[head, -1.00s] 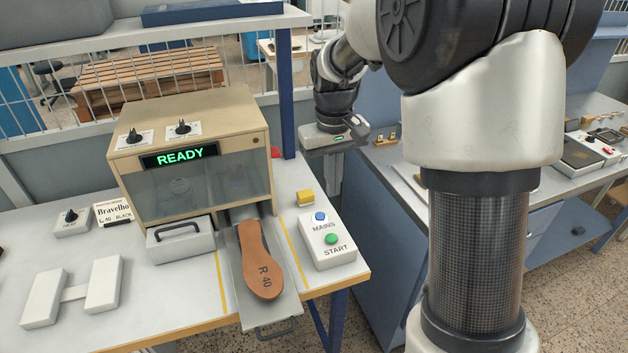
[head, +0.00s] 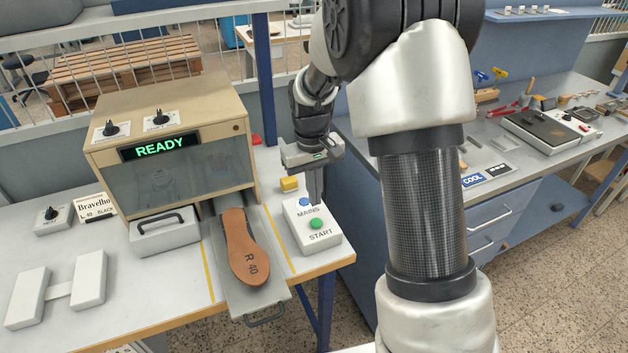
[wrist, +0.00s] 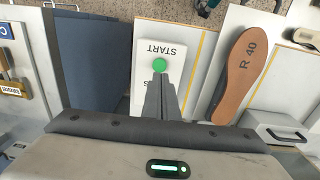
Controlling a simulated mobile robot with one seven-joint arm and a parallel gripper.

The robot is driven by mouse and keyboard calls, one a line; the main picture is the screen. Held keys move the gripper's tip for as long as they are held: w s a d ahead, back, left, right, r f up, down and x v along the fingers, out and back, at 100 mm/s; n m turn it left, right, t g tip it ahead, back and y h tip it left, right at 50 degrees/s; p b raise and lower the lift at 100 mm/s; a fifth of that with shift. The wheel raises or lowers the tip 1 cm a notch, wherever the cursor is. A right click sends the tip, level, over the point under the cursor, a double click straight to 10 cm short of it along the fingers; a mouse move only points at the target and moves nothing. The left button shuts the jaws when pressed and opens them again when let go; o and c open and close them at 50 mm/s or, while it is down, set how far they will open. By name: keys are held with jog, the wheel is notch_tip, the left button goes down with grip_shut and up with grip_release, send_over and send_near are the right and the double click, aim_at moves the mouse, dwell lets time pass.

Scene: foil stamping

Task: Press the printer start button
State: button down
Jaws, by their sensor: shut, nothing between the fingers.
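The white control box (head: 325,240) on the bench carries a blue MAINS button (head: 305,202) and a green START button (head: 316,223). My gripper (head: 315,201) points down over the box, its fingers shut and empty. In the head view the fingertips are near the blue button, just behind the green one. In the wrist view the green button (wrist: 159,65) shows just beyond the fingertips (wrist: 161,78); the blue button is hidden behind the fingers. I cannot tell whether the fingertips touch the box. The printer (head: 175,140) shows READY in green.
A brown sole (head: 245,245) marked R 40 lies on the pulled-out tray (head: 270,297) left of the box. A yellow block (head: 289,184) sits behind the box. A blue bench (head: 480,215) stands to the right, across a gap.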

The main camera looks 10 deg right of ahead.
aim_at(316, 224)
notch_tip(316, 224, down, 7)
jog(key=shift+d+r, duration=0.1)
jog(key=shift+d, duration=0.05)
dwell(0.4)
notch_tip(316, 224, down, 2)
jog(key=shift+b, duration=0.75)
jog(key=shift+s, duration=0.2)
notch_tip(316, 224, up, 15)
jog(key=p, duration=0.2)
jog(key=shift+w+a+p, duration=0.25)
jog(key=shift+p, duration=0.1)
